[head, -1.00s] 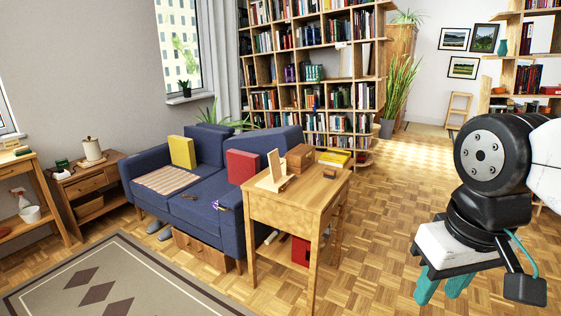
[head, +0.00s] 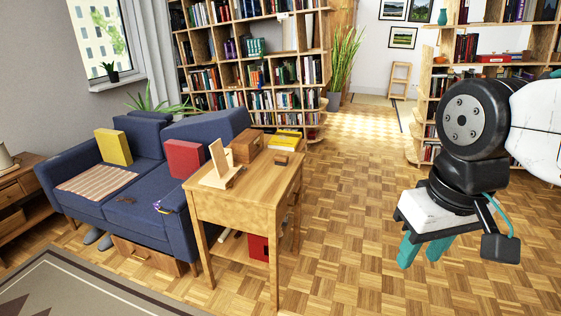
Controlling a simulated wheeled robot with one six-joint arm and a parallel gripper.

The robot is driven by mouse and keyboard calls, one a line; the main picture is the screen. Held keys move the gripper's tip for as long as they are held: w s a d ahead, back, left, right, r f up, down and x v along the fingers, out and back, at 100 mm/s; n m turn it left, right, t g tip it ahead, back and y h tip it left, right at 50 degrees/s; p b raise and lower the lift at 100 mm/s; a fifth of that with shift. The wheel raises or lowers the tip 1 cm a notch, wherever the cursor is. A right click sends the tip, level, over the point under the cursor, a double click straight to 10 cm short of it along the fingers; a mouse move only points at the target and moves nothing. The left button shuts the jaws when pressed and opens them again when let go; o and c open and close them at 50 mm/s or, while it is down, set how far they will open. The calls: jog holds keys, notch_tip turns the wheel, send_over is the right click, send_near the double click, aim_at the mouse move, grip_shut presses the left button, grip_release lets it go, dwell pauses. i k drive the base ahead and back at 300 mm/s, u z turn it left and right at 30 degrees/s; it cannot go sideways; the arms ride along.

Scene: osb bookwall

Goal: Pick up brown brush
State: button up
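A small brown object (head: 281,158), perhaps the brown brush, lies near the right back part of the wooden side table's top (head: 255,187). A dark brown item (head: 126,200) lies on the blue sofa's seat; it is too small to tell whether it is a brush. My gripper (head: 418,261) hangs at the right of the head view with its two teal fingers pointing down and apart. It is open and empty, in the air to the right of the table, well apart from both brown items.
The table also holds a wooden stand (head: 219,168), a wooden box (head: 246,147) and yellow books (head: 286,138). A red box (head: 258,248) is on its lower shelf. The blue sofa (head: 148,228) stands to its left, bookshelves behind. The parquet floor (head: 345,215) right of the table is clear.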

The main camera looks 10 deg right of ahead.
aim_at(280, 160)
jog(key=u, duration=0.25)
jog(key=i, duration=2.1)
jog(key=z, duration=0.1)
